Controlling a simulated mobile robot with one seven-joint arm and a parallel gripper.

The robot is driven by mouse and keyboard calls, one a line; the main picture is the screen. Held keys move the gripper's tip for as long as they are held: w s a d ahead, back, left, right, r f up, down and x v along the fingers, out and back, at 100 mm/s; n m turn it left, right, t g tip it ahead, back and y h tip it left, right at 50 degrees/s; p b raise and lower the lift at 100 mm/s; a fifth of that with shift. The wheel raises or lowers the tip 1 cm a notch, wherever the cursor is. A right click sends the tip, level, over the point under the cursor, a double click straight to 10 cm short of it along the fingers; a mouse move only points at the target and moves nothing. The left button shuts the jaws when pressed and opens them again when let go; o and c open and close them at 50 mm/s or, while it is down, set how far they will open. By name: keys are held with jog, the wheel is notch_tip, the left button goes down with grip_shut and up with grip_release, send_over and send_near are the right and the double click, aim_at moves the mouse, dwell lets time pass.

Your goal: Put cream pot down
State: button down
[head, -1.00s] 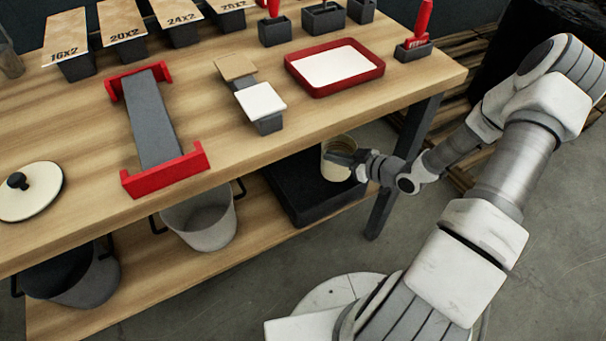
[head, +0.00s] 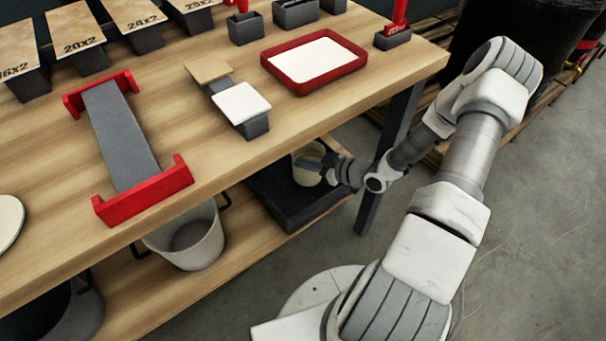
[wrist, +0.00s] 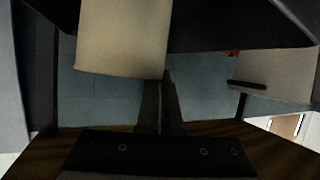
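The cream pot (head: 306,172) is at the lower shelf, under the table's front edge, at the right part of a black tray (head: 290,205). I cannot tell whether its base touches the tray. My gripper (head: 322,165) reaches in from the right and is at the pot's upper side. In the wrist view the pot (wrist: 122,38) fills the upper middle. The fingers of my gripper (wrist: 162,85) are close together at the pot's edge and look shut on its wall. The pot's far side is hidden.
The wooden table top (head: 215,125) lies just above the pot, and a dark table leg (head: 370,205) stands right of it. A red-rimmed tray (head: 345,75) and a red-ended grey holder (head: 122,135) are on top.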

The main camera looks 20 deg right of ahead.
aim_at(306, 172)
jog(key=shift+f+b, duration=0.75)
jog(key=shift+f, duration=1.2)
jog(key=c, duration=1.1)
grip_release()
jog(key=shift+s+d+r, duration=0.15)
jog(key=shift+r, duration=0.1)
jog(key=p+v, duration=0.4)
jog(key=v, duration=0.7)
jog(key=shift+s+d, duration=0.1)
jog(key=shift+s, duration=0.05)
